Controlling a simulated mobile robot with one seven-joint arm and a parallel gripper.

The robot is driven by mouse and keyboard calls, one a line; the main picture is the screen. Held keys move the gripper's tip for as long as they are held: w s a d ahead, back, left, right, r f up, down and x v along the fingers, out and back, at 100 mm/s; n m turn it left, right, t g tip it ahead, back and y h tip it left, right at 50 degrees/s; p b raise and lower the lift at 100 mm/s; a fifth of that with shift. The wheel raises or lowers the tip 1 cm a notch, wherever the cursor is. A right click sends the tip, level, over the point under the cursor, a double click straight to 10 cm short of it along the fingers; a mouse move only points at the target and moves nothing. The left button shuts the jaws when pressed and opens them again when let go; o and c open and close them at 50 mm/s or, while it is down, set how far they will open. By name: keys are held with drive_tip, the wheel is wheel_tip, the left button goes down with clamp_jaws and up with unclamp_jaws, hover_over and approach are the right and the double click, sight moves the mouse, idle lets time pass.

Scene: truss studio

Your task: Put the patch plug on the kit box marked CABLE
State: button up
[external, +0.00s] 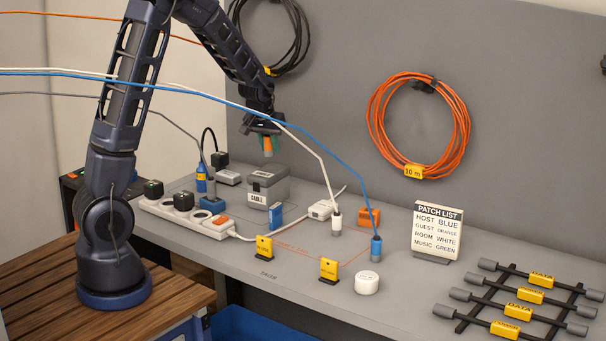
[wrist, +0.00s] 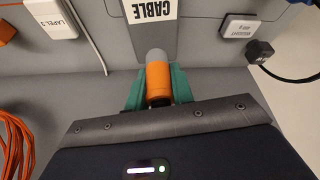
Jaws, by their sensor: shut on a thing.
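The patch plug (external: 267,146) has an orange sleeve and a grey end. My gripper (external: 265,133) is shut on it and holds it upright, end down, above the kit box (external: 278,190). The kit box is a grey lidded box with a white CABLE label on its front. A small gap shows between the plug and the lid. In the wrist view the orange plug (wrist: 158,82) sits between the green fingers (wrist: 158,92), and the CABLE label (wrist: 150,9) shows at the top edge. Part of the lid is hidden behind the plug.
A blue plug (external: 376,247) and a white plug (external: 336,220) stand on the bench with cables rising from them. A power strip (external: 185,215) lies left of the box.

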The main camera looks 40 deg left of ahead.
sight(269, 156)
drive_tip(key=shift+f, duration=2.15)
drive_tip(key=shift+f, duration=0.1)
drive_tip(key=o, duration=1)
drive_tip(key=v, duration=1.2)
drive_tip(key=s+r+m, duration=0.1)
drive_tip(key=s+r, duration=0.2)
drive_tip(key=s, duration=0.8)
drive_tip(key=s+r+m, duration=0.1)
drive_tip(key=s+r, duration=0.3)
drive_tip(key=s, duration=0.7)
drive_tip(key=s+a+r+m+h, duration=0.1)
drive_tip(key=s+r, duration=0.3)
drive_tip(key=s, duration=0.8)
drive_tip(key=shift+s+r, duration=0.1)
drive_tip(key=shift+r, duration=0.15)
